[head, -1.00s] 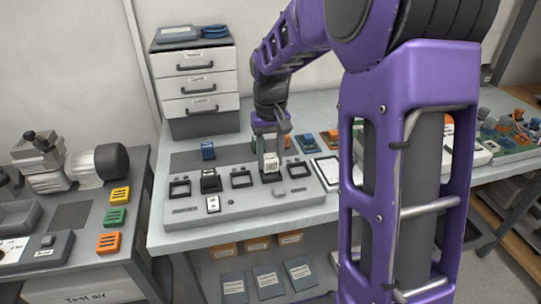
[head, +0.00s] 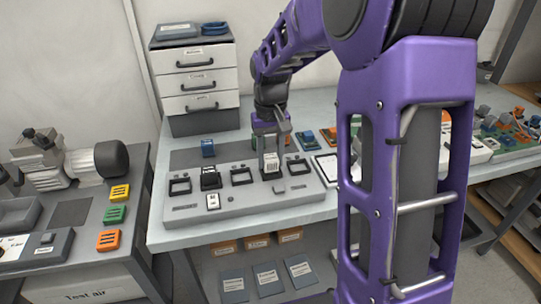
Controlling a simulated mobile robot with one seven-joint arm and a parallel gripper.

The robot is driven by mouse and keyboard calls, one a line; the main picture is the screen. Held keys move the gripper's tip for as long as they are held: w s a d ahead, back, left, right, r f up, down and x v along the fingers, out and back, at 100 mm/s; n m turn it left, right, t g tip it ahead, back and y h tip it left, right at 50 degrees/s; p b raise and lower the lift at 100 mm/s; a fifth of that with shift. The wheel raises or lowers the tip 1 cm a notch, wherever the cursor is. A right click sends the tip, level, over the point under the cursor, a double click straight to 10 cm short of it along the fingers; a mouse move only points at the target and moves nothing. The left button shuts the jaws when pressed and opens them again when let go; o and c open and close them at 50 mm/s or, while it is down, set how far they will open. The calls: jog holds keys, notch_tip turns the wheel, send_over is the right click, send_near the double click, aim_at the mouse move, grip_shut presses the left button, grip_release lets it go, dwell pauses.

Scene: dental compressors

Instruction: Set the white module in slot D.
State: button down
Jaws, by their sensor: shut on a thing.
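My gripper (head: 270,146) is shut on the white module (head: 271,161) and points down. The panel has a row of dark-framed slots. The far left slot (head: 180,186) and the third slot (head: 241,176) look empty. A black module (head: 210,178) stands in the second slot. The slot letters are too small to read.
A small white piece (head: 213,201) lies on the panel's front part. A white-framed board (head: 326,167) lies to the right. A drawer unit (head: 198,85) stands at the back left. My purple arm covers the right middle.

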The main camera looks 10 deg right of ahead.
jog(key=shift+f, duration=0.55)
dwell(0.4)
grip_release()
dwell(0.3)
jog(key=shift+r, duration=0.15)
notch_tip(320, 180, up, 7)
jog(key=p, duration=0.5)
jog(key=shift+p, duration=0.4)
